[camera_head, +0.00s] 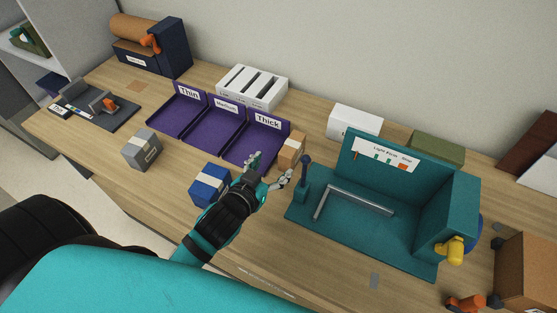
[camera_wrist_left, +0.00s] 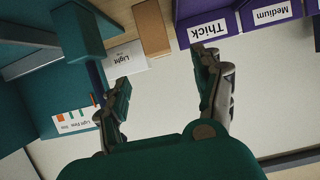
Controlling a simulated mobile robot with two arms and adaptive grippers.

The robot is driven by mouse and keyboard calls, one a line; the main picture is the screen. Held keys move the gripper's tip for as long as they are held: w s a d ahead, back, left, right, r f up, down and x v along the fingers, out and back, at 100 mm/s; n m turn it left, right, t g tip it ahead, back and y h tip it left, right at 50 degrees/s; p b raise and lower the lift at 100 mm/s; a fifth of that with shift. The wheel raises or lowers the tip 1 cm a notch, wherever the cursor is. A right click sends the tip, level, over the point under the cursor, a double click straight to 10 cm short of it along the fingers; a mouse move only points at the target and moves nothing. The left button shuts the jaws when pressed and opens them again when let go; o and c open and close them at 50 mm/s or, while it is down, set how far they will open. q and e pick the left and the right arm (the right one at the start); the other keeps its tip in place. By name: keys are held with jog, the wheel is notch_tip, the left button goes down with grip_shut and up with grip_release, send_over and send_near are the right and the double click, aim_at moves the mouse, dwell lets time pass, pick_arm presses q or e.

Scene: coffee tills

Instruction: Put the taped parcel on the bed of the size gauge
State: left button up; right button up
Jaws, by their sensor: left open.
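A small tan box with a pale tape strip (camera_head: 292,150) stands on the counter between the Thick bin and the teal fixture. Its tan side shows in the left wrist view (camera_wrist_left: 152,28). A grey box with a pale band (camera_head: 143,148) and a blue box with a pale band (camera_head: 210,185) stand nearer the front edge; I cannot tell for sure which box is the taped parcel. A dark flat device with an orange slider (camera_head: 106,103), probably the size gauge, lies far left. My left gripper (camera_head: 270,170) is open and empty, close to the tan box. My right gripper is not seen.
Purple bins labelled Thin, Medium and Thick (camera_head: 225,105) stand behind the boxes. A teal fixture with a metal bar (camera_head: 420,262) fills the right side. A white slotted holder (camera_head: 252,88) stands at the back. Counter between the dark device and the grey box is clear.

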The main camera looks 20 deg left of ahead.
aim_at(285, 161)
pick_arm(q)
jog(key=x, duration=0.3)
jog(key=f+p+x, duration=0.1)
jog(key=x, duration=0.2)
jog(key=f+p+x, duration=0.1)
jog(key=x, duration=0.2)
jog(key=shift+s+d, duration=0.2)
jog(key=shift+s, duration=0.2)
jog(key=x, duration=0.1)
jog(key=p+x, duration=0.1)
jog(key=x, duration=0.1)
jog(key=p+x, duration=0.1)
jog(key=shift+w+r, duration=0.25)
jog(key=shift+w, duration=0.2)
jog(key=shift+w+f, duration=0.2)
jog(key=shift+w, duration=0.1)
jog(key=shift+s, duration=0.1)
